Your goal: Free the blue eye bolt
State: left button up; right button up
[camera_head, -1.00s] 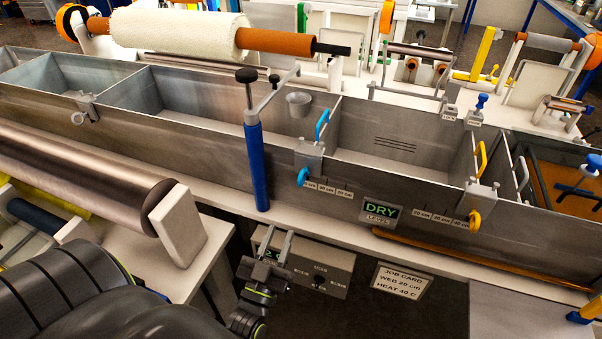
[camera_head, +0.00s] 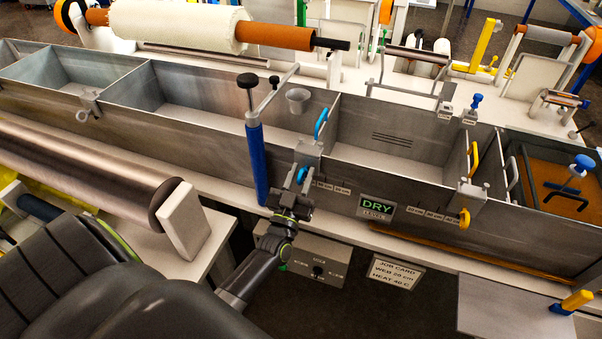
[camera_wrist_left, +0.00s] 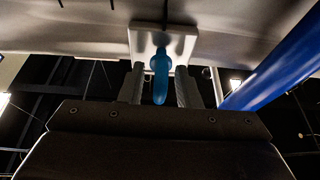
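The blue eye bolt (camera_head: 302,175) sits on the front of a grey clamp block (camera_head: 307,153) on the bath's front wall. In the left wrist view the blue eye bolt (camera_wrist_left: 160,75) hangs between the two fingers of my left gripper (camera_wrist_left: 158,88), with its plate (camera_wrist_left: 148,38) behind. My left gripper (camera_head: 295,190) is open around the bolt; gaps show between the fingers and the bolt. Part of the bolt is hidden by the gripper in the head view. My right gripper is not in view.
A blue post (camera_head: 257,165) stands close left of the gripper. A blue handle (camera_head: 321,124) rises above the clamp. A yellow eye bolt (camera_head: 464,219) is on another clamp to the right. The DRY level sign (camera_head: 376,207) is on the bath wall.

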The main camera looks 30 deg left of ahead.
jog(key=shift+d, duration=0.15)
pick_arm(q)
jog(key=shift+c, duration=0.8)
grip_shut()
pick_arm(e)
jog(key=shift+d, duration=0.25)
